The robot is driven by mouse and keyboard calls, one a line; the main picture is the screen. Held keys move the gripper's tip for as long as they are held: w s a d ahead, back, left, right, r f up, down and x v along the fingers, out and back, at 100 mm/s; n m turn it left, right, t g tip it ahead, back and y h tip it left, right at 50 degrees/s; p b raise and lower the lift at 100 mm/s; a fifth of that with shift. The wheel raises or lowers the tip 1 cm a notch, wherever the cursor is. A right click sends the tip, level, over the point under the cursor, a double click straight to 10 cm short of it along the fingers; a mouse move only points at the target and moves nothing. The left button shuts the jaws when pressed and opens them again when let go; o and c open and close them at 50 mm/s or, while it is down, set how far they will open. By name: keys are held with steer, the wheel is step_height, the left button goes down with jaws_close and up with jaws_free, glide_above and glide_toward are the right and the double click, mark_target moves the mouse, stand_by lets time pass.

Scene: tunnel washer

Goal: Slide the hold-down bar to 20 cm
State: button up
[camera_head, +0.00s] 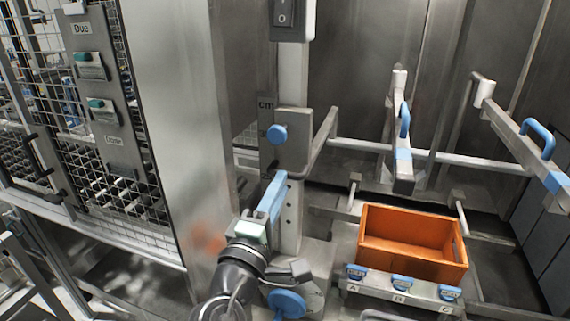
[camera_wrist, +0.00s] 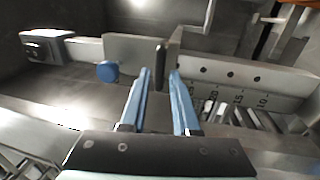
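The hold-down bar's carriage (camera_head: 293,150) is a grey metal block with a blue knob (camera_head: 278,134) on an upright post (camera_head: 291,215). A metal arm (camera_head: 322,140) runs back from it. In the wrist view the carriage plate (camera_wrist: 135,48) and its blue knob (camera_wrist: 107,71) lie ahead of my fingers. A black upright tab (camera_wrist: 160,58) appears between the fingertips; I cannot tell if they touch it. A scale (camera_wrist: 225,97) reads 10, 15, 20; the carriage's reading is not clear. My gripper (camera_wrist: 160,76) is open; its blue fingers (camera_head: 272,195) are just below the carriage.
A switch box (camera_head: 289,18) tops the post. A steel column (camera_head: 175,110) and mesh cage are at left.

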steer(key=shift+p+x, duration=0.5)
steer(key=shift+x, duration=1.7)
jaws_close()
